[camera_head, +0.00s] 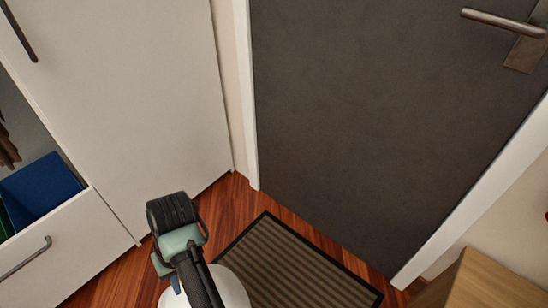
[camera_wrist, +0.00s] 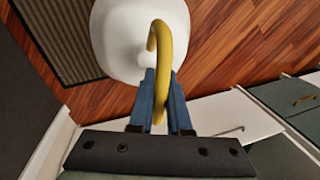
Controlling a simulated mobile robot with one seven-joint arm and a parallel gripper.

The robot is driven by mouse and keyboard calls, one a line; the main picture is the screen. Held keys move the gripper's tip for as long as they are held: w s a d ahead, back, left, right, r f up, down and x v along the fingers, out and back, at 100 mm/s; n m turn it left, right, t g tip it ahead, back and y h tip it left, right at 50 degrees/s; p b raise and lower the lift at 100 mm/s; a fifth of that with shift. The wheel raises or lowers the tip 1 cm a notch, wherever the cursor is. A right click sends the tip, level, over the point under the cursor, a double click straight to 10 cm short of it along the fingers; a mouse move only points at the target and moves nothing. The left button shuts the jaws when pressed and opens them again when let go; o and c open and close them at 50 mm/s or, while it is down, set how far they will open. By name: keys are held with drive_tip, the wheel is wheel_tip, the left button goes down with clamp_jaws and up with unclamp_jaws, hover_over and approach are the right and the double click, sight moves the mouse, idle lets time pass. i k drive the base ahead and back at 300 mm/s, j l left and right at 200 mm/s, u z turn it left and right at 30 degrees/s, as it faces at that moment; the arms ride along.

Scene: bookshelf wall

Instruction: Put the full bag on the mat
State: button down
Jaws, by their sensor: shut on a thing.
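A white, rounded bag (camera_wrist: 140,38) with a yellow loop handle (camera_wrist: 161,40) hangs at my gripper (camera_wrist: 163,92). The blue fingers are shut on the handle. The mat (camera_head: 300,272) is striped grey-brown with a dark border and lies on the floor before the door. In the wrist view the mat (camera_wrist: 62,42) lies to the left of the bag. How high the bag is above the floor I cannot tell.
A dark grey door (camera_head: 375,120) with a metal handle (camera_head: 505,22) stands behind the mat. A white cabinet (camera_head: 125,100) is at left, with an open drawer (camera_head: 60,250) holding a blue bin (camera_head: 42,188). A wooden piece of furniture (camera_head: 485,285) is at lower right. Some reddish wood floor (camera_head: 235,210) is bare.

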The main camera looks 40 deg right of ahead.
sight(290, 283)
drive_tip(key=i, duration=0.95)
drive_tip(key=i+z, duration=0.5)
drive_tip(key=z, duration=2)
drive_tip(key=k+l, duration=0.05)
drive_tip(key=k, duration=0.05)
